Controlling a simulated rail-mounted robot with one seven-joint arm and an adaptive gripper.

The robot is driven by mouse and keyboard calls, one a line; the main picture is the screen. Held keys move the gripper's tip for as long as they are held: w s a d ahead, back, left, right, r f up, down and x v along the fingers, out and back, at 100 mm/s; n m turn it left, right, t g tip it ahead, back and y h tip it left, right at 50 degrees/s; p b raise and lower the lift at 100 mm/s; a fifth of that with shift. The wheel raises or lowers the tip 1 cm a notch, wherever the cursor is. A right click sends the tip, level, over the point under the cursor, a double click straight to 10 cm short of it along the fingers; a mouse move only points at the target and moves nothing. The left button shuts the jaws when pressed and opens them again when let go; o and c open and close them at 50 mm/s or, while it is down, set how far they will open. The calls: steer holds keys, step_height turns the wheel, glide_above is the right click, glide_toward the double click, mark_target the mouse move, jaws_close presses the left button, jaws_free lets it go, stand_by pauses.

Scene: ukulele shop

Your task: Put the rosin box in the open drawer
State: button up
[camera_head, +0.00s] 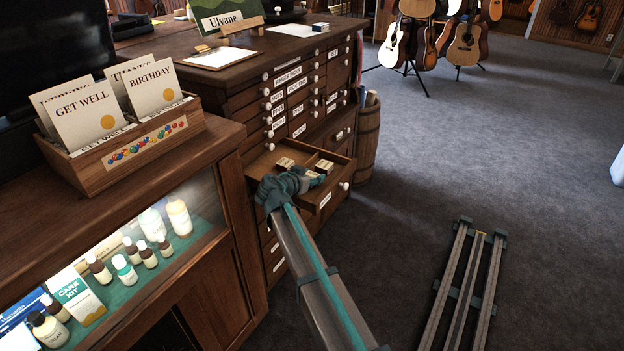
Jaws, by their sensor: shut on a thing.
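The open drawer (263,163) sticks out from the front of the dark wooden cabinet. It has a divider, a white knob and a label on its front. Small pale-topped boxes lie inside it, one in the left part (285,163) and one in the right part (323,166). My gripper (310,179) is over the drawer's front part, shut on a small pale box, which I take as the rosin box (315,175). My gripper hides part of this box and of the drawer's front. I cannot tell whether the held box touches the drawer floor.
The cabinet (238,102) has several shut, labelled drawers above and below. A display counter (222,188) with a card box (135,152) stands close on the left. A wooden barrel (367,140) is behind the drawer's right side. The carpet (480,150) on the right is mostly clear.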

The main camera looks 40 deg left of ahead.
steer(key=shift+f, duration=0.3)
steer(key=shift+f, duration=0.15)
steer(key=o, duration=1)
steer(key=shift+r, duration=0.25)
steer(key=v, duration=1.2)
steer(key=shift+f, duration=0.1)
